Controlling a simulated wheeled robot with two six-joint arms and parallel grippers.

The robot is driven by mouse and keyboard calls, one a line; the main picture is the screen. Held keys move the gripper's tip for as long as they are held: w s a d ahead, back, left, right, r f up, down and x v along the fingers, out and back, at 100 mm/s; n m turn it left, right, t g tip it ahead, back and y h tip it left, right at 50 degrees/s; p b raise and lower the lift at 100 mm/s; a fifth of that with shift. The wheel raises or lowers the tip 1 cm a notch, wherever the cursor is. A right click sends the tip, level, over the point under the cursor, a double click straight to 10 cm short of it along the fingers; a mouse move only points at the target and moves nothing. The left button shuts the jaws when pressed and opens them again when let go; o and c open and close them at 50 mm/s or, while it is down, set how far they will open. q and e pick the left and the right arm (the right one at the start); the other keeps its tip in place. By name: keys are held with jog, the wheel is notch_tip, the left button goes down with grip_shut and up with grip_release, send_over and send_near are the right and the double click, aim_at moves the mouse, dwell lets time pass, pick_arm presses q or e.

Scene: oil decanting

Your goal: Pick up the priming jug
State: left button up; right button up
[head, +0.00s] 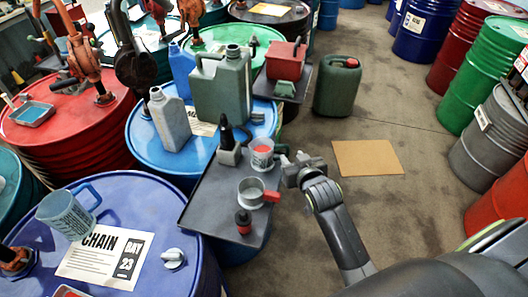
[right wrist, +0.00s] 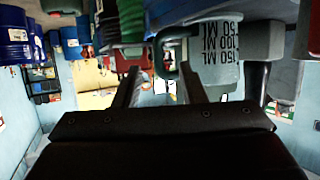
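The priming jug (head: 262,160), as I take it, is a small grey measuring jug with a red patch showing inside, standing upright on a dark tray (head: 205,200). In the right wrist view the jug (right wrist: 222,45) shows large ML marks and a handle on its near side. My right gripper (head: 286,164) is just right of the jug. Its two fingers are apart, and in the right wrist view the handle shows between or just beyond the fingertips (right wrist: 160,72). I cannot tell whether they touch it. My left gripper is not in view.
A metal cup with a red handle (head: 250,191) and a small dark red-banded bottle (head: 243,222) share the tray. A larger blue-grey jug (head: 66,215) stands on the blue drum at left. Grey-green can (head: 222,90) stands behind. Floor around the cardboard (head: 367,158) is clear.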

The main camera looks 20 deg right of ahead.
aim_at(289, 152)
jog(key=shift+p+x, duration=0.4)
jog(key=shift+x, duration=0.6)
jog(key=shift+p+x, duration=0.4)
jog(key=shift+x, duration=1.45)
jog(key=shift+d, duration=0.1)
grip_shut()
